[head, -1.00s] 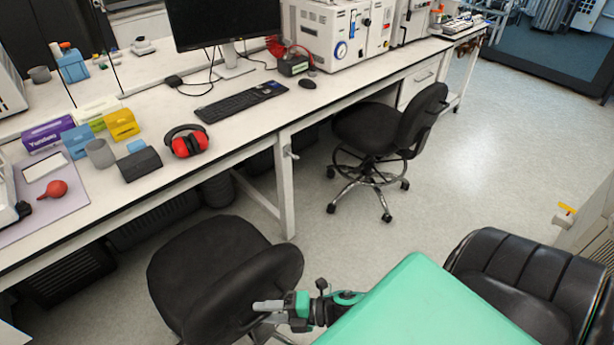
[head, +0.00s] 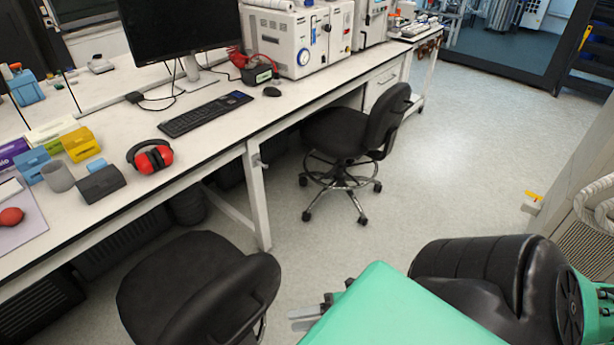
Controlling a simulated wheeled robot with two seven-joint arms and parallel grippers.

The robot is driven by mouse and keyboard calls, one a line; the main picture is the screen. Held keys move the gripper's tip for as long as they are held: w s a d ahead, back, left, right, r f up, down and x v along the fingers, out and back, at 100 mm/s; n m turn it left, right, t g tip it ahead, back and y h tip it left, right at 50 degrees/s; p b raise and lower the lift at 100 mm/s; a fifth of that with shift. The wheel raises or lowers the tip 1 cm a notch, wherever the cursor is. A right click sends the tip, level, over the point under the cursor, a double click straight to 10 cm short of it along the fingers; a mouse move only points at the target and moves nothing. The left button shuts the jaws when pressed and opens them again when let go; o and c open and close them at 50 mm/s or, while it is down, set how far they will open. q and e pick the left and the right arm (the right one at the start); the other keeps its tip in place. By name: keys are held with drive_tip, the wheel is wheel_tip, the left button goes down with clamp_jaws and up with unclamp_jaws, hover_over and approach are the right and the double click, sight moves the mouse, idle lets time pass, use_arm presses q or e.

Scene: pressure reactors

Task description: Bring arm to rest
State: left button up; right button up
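My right gripper (head: 308,318) shows at the bottom centre of the head view, partly hidden behind the green shell of my own body. Its grey fingers point left, close to the backrest of the near black chair (head: 185,285). The fingers look slightly apart in the picture, but I cannot tell whether they are open or shut. I see nothing held between them. My black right arm shows at the lower right. My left gripper and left arm are not in view.
A long white bench (head: 215,130) runs along the left, with red ear defenders (head: 150,156), a keyboard (head: 205,114), a monitor (head: 180,25) and a white instrument (head: 295,38). A second black chair (head: 350,140) stands by it. The floor (head: 440,150) at centre right is clear.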

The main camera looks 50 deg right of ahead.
drive_tip(key=shift+s+d+r, duration=0.1)
drive_tip(key=shift+s+d, duration=0.25)
idle(0.4)
drive_tip(key=s+d+f+m+h, duration=0.1)
drive_tip(key=d+f+m+h, duration=0.35)
drive_tip(key=f, duration=0.55)
drive_tip(key=s+d+f+m+g+h, duration=0.1)
drive_tip(key=d+f+m+h, duration=0.3)
drive_tip(key=f, duration=0.6)
drive_tip(key=d+f+m+h, duration=0.25)
drive_tip(key=f+m, duration=0.35)
drive_tip(key=f, duration=0.4)
drive_tip(key=s+a+f+m+g+h, duration=0.1)
drive_tip(key=s+f+m+g, duration=0.1)
drive_tip(key=s+f, duration=0.35)
drive_tip(key=s+a+f+m+g, duration=0.2)
drive_tip(key=s+f+m, duration=0.15)
drive_tip(key=f, duration=0.35)
drive_tip(key=s+a+f+m+g, duration=0.3)
drive_tip(key=s+a+f+g, duration=0.2)
drive_tip(key=s+a+f, duration=0.2)
drive_tip(key=s+a, duration=0.2)
drive_tip(key=s, duration=0.2)
drive_tip(key=shift+f, duration=0.3)
